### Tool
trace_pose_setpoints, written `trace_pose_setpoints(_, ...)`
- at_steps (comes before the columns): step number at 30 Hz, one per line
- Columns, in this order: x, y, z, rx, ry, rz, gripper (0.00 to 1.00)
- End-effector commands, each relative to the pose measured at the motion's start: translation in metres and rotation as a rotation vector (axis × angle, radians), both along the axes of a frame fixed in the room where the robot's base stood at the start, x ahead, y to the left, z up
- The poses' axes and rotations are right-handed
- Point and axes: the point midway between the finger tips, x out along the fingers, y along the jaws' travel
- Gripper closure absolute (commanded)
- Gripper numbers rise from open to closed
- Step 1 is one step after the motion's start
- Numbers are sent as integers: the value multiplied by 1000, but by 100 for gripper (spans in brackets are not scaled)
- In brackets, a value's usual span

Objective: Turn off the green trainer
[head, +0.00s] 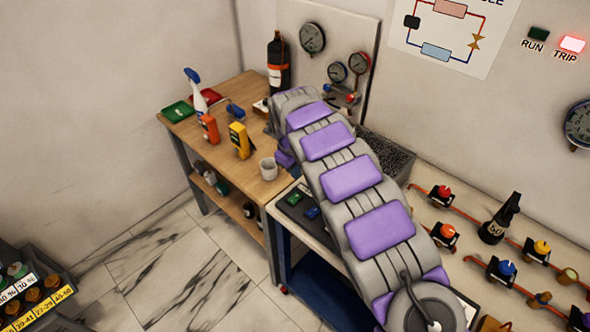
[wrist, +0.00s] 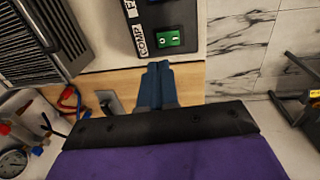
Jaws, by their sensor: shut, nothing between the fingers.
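A green rocker switch (wrist: 168,40) sits on a dark panel (wrist: 192,12) beside a white label that seems to read COMP. In the head view the green switch (head: 293,199) is on the same dark panel, with a blue switch (head: 312,212) near it. Which way the green rocker is tipped is too small to tell. My gripper (wrist: 160,66) is shut and empty, its blue-grey fingertips just short of the green switch in the wrist view; contact cannot be told. In the head view my arm hides the fingers.
A white mug (head: 268,169), yellow meter (head: 239,140), orange meter (head: 209,128) and spray bottle (head: 197,92) stand on the wooden bench (head: 190,135). The TRIP lamp (head: 572,44) glows red; the RUN lamp (head: 538,33) is dark. Valves line the right bench.

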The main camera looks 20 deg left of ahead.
Motion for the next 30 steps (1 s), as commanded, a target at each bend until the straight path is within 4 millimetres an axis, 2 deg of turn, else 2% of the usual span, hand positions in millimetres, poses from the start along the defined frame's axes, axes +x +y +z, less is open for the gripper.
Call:
trace_pose_setpoints(1,0,0,-13,-3,4,1,100)
trace_pose_setpoints(6,3,-1,-47,-4,7,0,100)
trace_pose_setpoints(15,9,-7,-97,1,4,0,100)
trace_pose_setpoints(20,11,-7,-107,1,3,0,100)
trace_pose_setpoints(30,11,-4,-108,0,5,1,100)
